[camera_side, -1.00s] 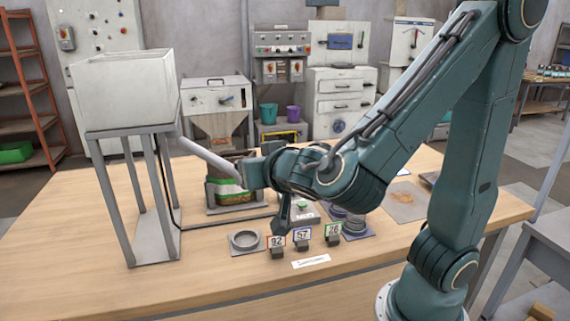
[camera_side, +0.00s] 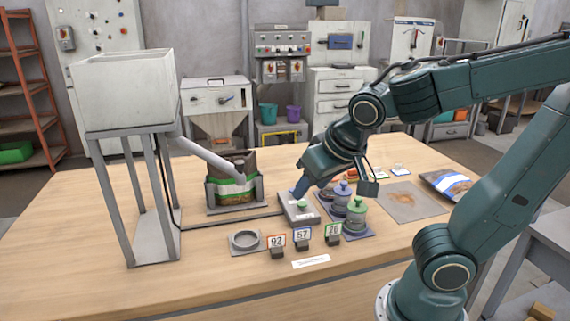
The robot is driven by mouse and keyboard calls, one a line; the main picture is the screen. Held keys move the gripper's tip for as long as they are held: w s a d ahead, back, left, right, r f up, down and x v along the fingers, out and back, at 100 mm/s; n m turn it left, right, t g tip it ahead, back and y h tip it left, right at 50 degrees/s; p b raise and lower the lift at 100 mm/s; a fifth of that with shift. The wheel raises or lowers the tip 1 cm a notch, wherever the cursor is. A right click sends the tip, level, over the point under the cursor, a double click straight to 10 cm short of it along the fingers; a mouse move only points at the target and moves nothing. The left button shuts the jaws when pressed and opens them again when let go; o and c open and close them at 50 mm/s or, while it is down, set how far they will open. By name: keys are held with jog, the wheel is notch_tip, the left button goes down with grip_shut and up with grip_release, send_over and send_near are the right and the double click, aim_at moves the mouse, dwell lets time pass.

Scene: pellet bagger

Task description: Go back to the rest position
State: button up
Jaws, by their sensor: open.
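My gripper (camera_side: 335,188) is in the side view, above the table near the right of its middle. Its fingers are apart and nothing shows between them. An open brown bag with a green and white band (camera_side: 232,185) stands in a holder under the end of the chute (camera_side: 212,157).
A white hopper (camera_side: 125,88) on a grey stand is at the left. Number cards (camera_side: 302,236) and a round dish (camera_side: 245,240) stand at the front. A filled bag (camera_side: 446,184) lies at the right beside a stained grey mat (camera_side: 406,200). The table's front left is clear.

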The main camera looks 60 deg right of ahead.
jog(key=s+a+r+n+y, duration=0.2)
jog(key=s+n, duration=0.2)
jog(key=s, duration=0.2)
jog(key=shift+s, duration=0.25)
